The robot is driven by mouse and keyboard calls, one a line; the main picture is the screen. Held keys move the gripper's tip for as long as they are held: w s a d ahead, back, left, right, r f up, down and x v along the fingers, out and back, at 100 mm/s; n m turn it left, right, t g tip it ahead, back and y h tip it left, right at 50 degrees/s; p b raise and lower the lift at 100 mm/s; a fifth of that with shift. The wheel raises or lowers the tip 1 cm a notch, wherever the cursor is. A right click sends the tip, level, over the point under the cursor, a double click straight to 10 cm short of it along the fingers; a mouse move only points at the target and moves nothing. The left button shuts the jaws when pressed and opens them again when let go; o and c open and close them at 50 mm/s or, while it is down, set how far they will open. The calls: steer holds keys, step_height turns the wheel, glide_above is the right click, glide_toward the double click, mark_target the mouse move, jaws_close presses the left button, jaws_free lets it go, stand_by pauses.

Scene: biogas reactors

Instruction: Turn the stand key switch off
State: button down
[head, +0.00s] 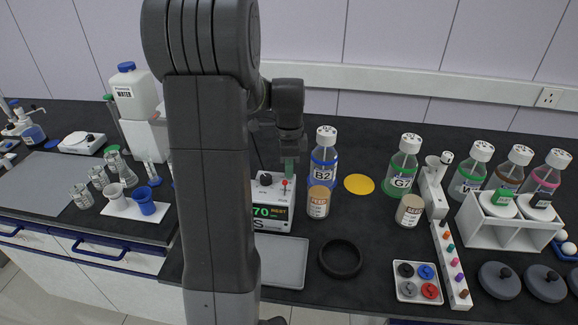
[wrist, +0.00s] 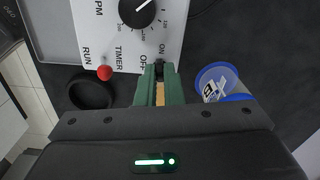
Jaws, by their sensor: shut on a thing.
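The stirring stand (head: 271,215) is a white box with a lit display and a black knob (wrist: 138,10). It also shows in the wrist view (wrist: 105,30), with RPM, RUN, TIMER, OFF and ON printed on its top. A red-tipped lever (wrist: 104,72) stands by RUN and TIMER. The black key switch (wrist: 159,67) is at the edge by OFF and ON, mostly covered by the green fingers. My gripper (wrist: 160,76) is shut on it; in the head view my gripper (head: 289,168) is over the stand's right back corner. The key's exact angle is hard to tell.
Bottle B2 (head: 323,160) stands close to the right of my gripper, with a jar (head: 318,203) in front. A yellow disc (head: 359,184) and a black ring (head: 340,258) lie further right. A grey tray (head: 285,265) lies in front of the stand.

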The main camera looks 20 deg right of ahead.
steer(key=n, duration=0.4)
steer(key=shift+n, duration=0.3)
steer(key=n, duration=0.3)
steer(key=shift+n+p, duration=0.3)
steer(key=n, duration=0.4)
steer(key=shift+n, duration=1.7)
steer(key=c, duration=1.6)
jaws_free()
steer(key=shift+o, duration=0.2)
step_height(320, 180, up, 14)
